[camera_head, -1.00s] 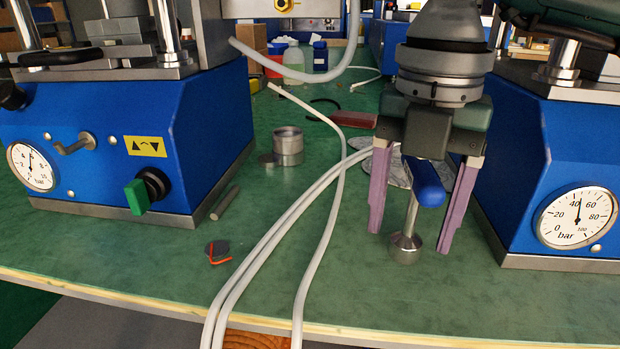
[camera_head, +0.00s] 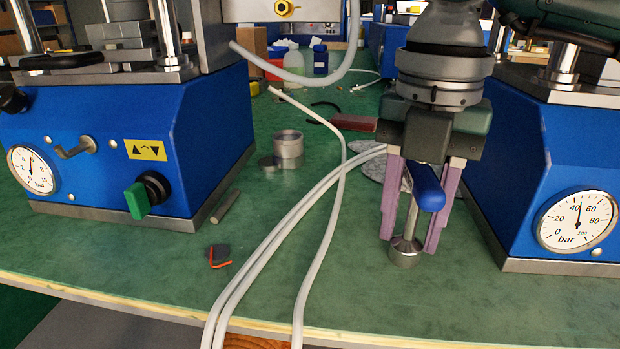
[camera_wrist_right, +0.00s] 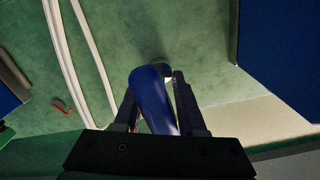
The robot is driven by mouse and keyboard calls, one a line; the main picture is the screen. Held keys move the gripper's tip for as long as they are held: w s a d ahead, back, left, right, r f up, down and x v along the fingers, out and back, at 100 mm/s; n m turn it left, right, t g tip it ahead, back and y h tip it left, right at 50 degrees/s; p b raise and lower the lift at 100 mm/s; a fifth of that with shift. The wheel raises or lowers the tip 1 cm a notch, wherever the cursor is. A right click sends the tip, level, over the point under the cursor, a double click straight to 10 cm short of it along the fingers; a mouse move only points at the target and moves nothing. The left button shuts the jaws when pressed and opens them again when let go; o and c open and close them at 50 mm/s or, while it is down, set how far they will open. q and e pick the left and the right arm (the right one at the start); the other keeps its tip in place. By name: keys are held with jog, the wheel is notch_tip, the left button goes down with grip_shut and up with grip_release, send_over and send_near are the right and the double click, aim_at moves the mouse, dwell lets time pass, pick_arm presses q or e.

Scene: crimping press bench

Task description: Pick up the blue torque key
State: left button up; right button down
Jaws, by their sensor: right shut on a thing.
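The blue torque key (camera_head: 428,187) has a blue cross handle, a steel shaft and a round steel socket at its foot. It stands about upright at the right front of the green bench, next to the right press. My right gripper (camera_head: 411,243) points down over it, shut on it, with one purple finger on each side of the shaft. In the right wrist view the blue handle (camera_wrist_right: 155,95) lies between the fingers and hides most of the shaft. I cannot tell whether the socket touches the bench. My left gripper is not in view.
Blue presses with gauges stand at left (camera_head: 120,150) and right (camera_head: 560,170). Pale hoses (camera_head: 290,225) cross the bench left of the key. A steel cup (camera_head: 288,148), a grey rod (camera_head: 224,206) and a red case (camera_head: 355,123) lie farther left. A grey rag (camera_head: 370,168) lies behind the gripper.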

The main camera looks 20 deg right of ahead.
jog(key=shift+r, duration=0.1)
notch_tip(320, 180, up, 20)
jog(key=p, duration=0.6)
jog(key=c, duration=1.1)
grip_release()
grip_shut()
